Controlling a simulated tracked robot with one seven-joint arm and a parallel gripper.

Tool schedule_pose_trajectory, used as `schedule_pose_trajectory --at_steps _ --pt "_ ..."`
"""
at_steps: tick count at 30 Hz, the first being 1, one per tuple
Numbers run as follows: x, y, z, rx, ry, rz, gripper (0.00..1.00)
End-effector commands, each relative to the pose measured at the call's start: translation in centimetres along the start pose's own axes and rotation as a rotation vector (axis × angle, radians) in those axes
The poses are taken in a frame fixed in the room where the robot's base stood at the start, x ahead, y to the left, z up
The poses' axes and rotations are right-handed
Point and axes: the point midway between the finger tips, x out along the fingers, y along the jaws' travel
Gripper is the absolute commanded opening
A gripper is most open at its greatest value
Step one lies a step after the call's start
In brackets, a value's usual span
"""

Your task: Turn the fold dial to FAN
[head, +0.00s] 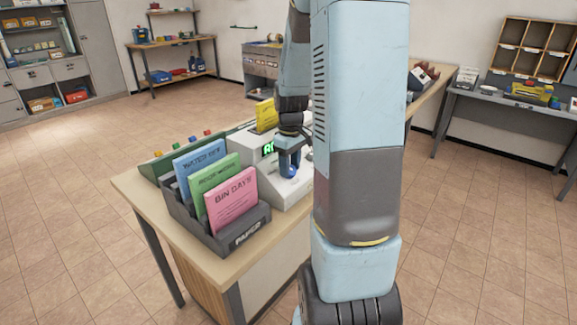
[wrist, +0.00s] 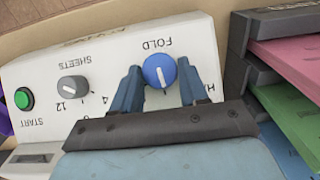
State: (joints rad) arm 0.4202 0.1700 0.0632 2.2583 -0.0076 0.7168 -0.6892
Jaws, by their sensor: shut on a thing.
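The fold dial (wrist: 158,69) is a round blue knob with a white pointer line, on a white control panel with FOLD printed upside down beside it. In the wrist view the line points down the picture, towards my gripper's palm. My gripper (wrist: 160,82) is shut on the dial, one finger at each side. A label starting with H shows right of the right finger; other fold labels, FAN among them, are not readable. In the head view my gripper (head: 289,161) reaches down onto the white machine (head: 284,193), with the blue dial partly showing between its fingers.
A grey SHEETS knob (wrist: 73,88) and a green START button (wrist: 23,99) sit left on the panel. A dark paper rack (head: 240,234) with blue, green and pink sheets stands close beside the machine on the table (head: 140,188). Floor is clear at left.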

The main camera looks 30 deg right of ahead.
Motion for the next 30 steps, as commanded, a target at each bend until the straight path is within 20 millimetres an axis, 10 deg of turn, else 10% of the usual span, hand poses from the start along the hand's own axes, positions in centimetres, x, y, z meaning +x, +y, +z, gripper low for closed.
schedule_pose_trajectory --at_steps 29,30 --pt "0.25 -0.25 0.26 -0.001 -0.009 -0.006 0.13" --pt "0.25 -0.25 0.26 -0.001 -0.009 -0.006 0.45"
